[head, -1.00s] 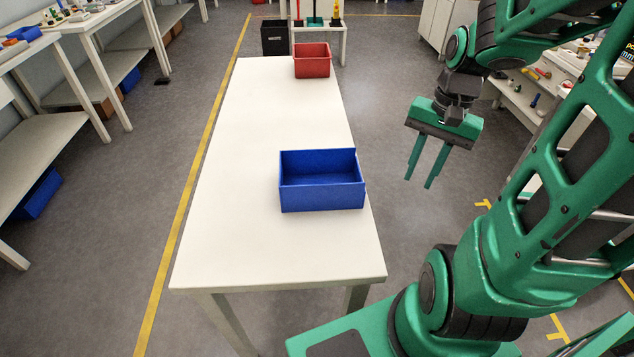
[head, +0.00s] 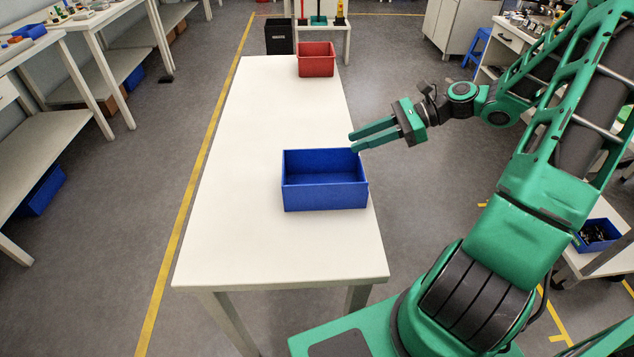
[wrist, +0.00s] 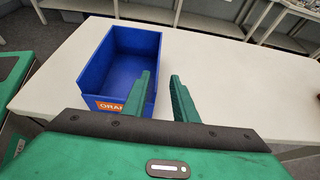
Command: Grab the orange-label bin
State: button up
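A blue open-topped bin (head: 324,196) sits on the near half of the white table in the head view. In the wrist view the same blue bin (wrist: 128,45) shows an orange label (wrist: 109,106) on one side, with lettering partly cut off by my gripper. It looks empty. My gripper (head: 352,144) is at the bin's far right corner in the head view, fingers pointing left. In the wrist view the fingers of my gripper (wrist: 164,82) are apart with nothing between them. One finger overlaps the bin's side in the picture; I cannot tell whether it touches.
The white table (head: 240,230) is clear around the bin. A red bin (head: 316,60) stands at its far end. A black bin (head: 279,37) stands on the floor beyond. Workbenches (head: 90,25) line the left side, and a blue stool (head: 477,46) stands at the back right.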

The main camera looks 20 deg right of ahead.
jog(key=a, duration=0.1)
send_over(319, 172)
jog(key=shift+w+d+f, duration=0.15)
jog(key=shift+f, duration=1.55)
jog(key=shift+y, duration=0.3)
grip_shut()
